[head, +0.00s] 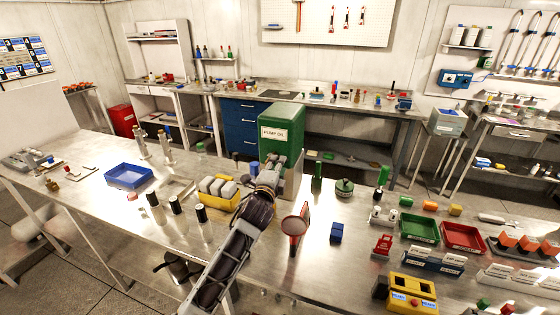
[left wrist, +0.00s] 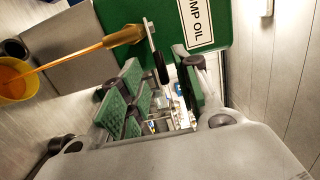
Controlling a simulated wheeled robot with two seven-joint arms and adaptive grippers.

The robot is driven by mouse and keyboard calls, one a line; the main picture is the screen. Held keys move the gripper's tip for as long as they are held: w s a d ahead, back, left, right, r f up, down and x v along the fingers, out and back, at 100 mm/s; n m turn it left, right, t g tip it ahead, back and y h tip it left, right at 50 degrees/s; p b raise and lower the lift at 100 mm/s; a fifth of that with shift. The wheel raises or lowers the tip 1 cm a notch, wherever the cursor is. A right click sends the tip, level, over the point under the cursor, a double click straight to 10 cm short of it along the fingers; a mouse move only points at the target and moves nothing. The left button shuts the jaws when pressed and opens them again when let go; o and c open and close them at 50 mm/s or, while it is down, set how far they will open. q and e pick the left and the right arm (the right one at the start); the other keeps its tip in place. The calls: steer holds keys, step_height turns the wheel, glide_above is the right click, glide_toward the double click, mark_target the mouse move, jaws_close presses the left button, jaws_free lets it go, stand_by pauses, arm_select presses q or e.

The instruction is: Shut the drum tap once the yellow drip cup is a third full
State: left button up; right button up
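The green drum labelled PUMP OIL (head: 282,128) stands at the table's back edge; it fills the top of the left wrist view (left wrist: 235,20). Its brass tap (left wrist: 125,37) has a grey lever (left wrist: 151,40) with a dark end. An amber stream (left wrist: 70,60) runs from the tap into the yellow drip cup (left wrist: 12,88), cut off by the picture's left edge. Oil shows inside; its exact level is hard to tell. My left gripper (left wrist: 165,95) is open, its green-padded fingers either side of the lever's end; contact is unclear. In the head view, my left arm hides tap and cup.
A yellow bin with grey-white items (head: 219,199) stands left of my left arm. A blue tray (head: 128,176) lies farther left.

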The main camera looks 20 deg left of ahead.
arm_select(q)
steer(key=shift+w+a, duration=0.15)
steer(key=shift+w, duration=1.7)
jaws_close()
